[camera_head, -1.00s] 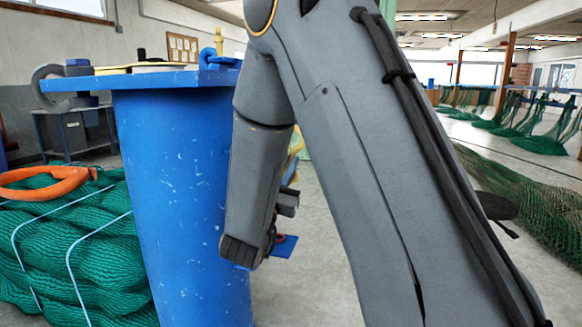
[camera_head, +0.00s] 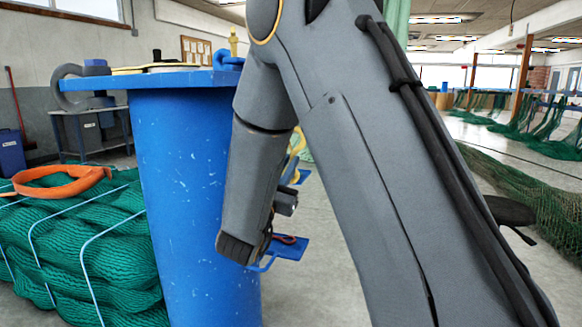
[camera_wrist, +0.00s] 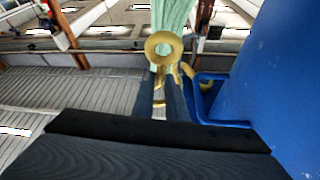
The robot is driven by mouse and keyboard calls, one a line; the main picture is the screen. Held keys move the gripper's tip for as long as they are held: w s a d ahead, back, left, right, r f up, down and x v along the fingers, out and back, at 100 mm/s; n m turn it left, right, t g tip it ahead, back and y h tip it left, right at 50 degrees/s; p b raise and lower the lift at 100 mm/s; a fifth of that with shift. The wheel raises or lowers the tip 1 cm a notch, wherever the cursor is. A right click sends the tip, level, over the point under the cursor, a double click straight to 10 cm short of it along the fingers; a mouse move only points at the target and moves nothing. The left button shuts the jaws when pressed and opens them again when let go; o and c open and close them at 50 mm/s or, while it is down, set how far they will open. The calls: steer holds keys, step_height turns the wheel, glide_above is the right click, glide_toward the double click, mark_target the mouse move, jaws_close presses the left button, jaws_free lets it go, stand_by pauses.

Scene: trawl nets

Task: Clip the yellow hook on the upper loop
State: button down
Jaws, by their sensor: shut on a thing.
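The yellow hook (camera_wrist: 164,46) shows in the wrist view with its round eye up, between the fingertips of my gripper (camera_wrist: 160,93). My gripper is shut on it. The hook's curved lower part is beyond and right of the fingers, close to a blue loop (camera_wrist: 212,122) on the side of the blue drum. I cannot tell whether the hook passes through the loop. A small blue tab (camera_head: 302,176) shows just below that sliver.
The blue drum (camera_head: 190,190) stands left of my arm. A lower blue plate (camera_head: 288,247) with a red item sticks out beside my arm. Green netting (camera_head: 90,240) with an orange strap (camera_head: 62,184) lies left.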

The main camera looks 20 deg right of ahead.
steer(key=shift+w+a, duration=0.55)
steer(key=shift+a, duration=0.25)
steer(key=shift+w+a, duration=0.55)
steer(key=shift+a, duration=0.2)
steer(key=shift+s+f+n+t+y+p, duration=0.15)
steer(key=shift+n+t+y+p, duration=0.35)
steer(key=shift+n+t+y, duration=0.65)
steer(key=shift+w+a+f+n+g, duration=0.25)
steer(key=shift+w+a, duration=0.15)
steer(key=shift+a, duration=0.15)
stand_by(0.9)
steer(key=shift+w+a+f+b, duration=0.15)
steer(key=shift+a+f+b, duration=0.1)
steer(key=shift+f+b, duration=0.45)
steer(key=shift+w+a+f+b, duration=0.2)
steer(key=shift+f+b, duration=0.3)
steer(key=shift+f, duration=0.4)
stand_by(1.3)
stand_by(0.5)
steer(key=c, duration=1.7)
jaws_free()
steer(key=shift+s+f, duration=0.1)
